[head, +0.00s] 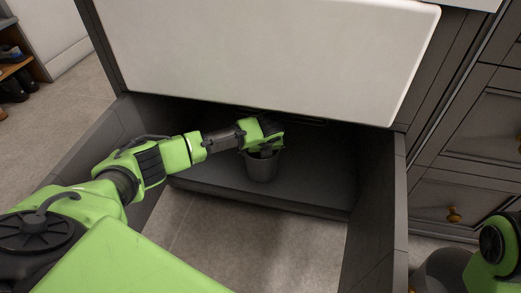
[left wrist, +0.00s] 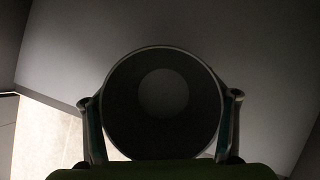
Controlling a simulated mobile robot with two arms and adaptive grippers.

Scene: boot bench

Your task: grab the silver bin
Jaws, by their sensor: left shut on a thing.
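The silver bin (head: 261,170) looks like a small grey bucket and stands upright on the dark cabinet floor (head: 310,187), under the large white front panel. My left gripper (head: 262,151) reaches in from the left and is shut on the bin at its rim. In the left wrist view, the bin's round dark opening (left wrist: 162,92) faces the camera, with one finger at each side of it. The fingers and the hand hide part of the rim in the head view. Part of my right arm shows at the lower right, but its gripper is out of view.
The white panel (head: 265,55) hangs low above my left arm. Dark side panels stand at left (head: 100,140) and right (head: 375,215) of the opening. Bare floor (head: 255,250) lies in front. Drawers (head: 455,170) are at right, and a shoe rack (head: 14,68) is at far left.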

